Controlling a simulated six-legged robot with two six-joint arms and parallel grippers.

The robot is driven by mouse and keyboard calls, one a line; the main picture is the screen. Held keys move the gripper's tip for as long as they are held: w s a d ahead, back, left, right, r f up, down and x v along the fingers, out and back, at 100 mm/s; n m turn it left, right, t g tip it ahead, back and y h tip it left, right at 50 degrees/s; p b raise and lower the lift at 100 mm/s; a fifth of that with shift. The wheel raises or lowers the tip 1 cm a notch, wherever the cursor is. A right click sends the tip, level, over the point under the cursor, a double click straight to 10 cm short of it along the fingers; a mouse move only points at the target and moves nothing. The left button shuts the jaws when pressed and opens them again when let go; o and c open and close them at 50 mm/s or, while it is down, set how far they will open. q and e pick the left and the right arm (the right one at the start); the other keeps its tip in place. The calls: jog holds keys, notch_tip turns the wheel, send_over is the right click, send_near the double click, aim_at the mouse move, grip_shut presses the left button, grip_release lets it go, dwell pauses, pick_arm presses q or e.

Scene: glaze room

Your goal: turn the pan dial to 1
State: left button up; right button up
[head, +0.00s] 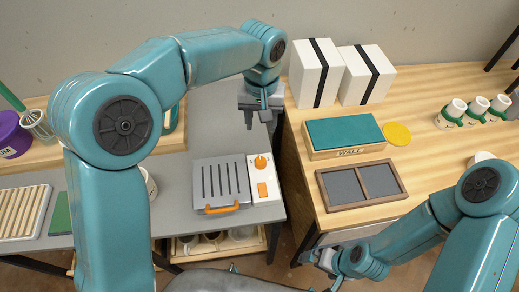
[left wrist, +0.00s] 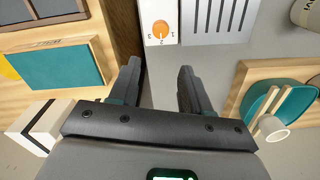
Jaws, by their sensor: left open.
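The pan dial is an orange knob (head: 260,162) on the white panel (head: 265,189) at the right side of a grey slotted pan unit (head: 219,184). In the left wrist view the dial (left wrist: 161,29) has the figures 3, 2 and 1 around it, with 1 at the right. Its exact setting is too small to tell. My left gripper (head: 262,118) is open and empty, pointing down behind the dial and apart from it. Its two fingers (left wrist: 158,80) show in the left wrist view. My right gripper (head: 323,260) is low, near the wooden table's front edge.
An orange handle (head: 222,208) juts from the pan unit's front. A teal-topped box (head: 344,134) and a divided tray (head: 361,185) sit on the wooden table at right. Two white boxes (head: 315,73) stand behind. A ribbed rack (head: 22,211) lies at left.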

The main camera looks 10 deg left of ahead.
aim_at(261, 160)
pick_arm(q)
jog(key=f, duration=0.5)
jog(key=f+p, duration=0.1)
jog(key=f, duration=1)
jog(key=shift+s, duration=0.35)
jog(key=shift+w+f, duration=0.1)
jog(key=c, duration=0.8)
